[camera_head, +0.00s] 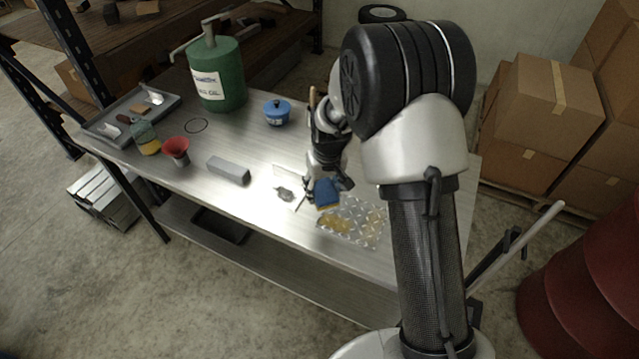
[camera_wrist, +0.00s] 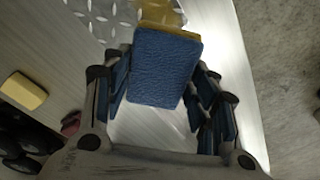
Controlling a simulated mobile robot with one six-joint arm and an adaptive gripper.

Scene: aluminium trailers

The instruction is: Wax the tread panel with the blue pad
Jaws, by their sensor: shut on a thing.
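The tread panel (camera_head: 368,213) lies at the front right of the metal bench, its raised pattern showing. A yellow-brown smear covers part of its left side. My gripper (camera_head: 328,184) is shut on the blue pad (camera_head: 326,194), over the panel's left edge. In the wrist view the blue pad (camera_wrist: 165,65) sits between my fingers, with a yellow layer at its far edge. Part of the tread panel (camera_wrist: 95,18) shows beyond it at the upper left. I cannot tell whether the pad touches the panel.
On the bench (camera_head: 240,205) stand a green pump jug (camera_head: 222,85), a blue tin (camera_head: 277,112), a red funnel (camera_head: 175,150), a grey block (camera_head: 228,170) and a grey tray (camera_head: 110,120). A yellow block (camera_wrist: 22,92) shows in the wrist view. Cardboard boxes (camera_head: 545,105) stand right.

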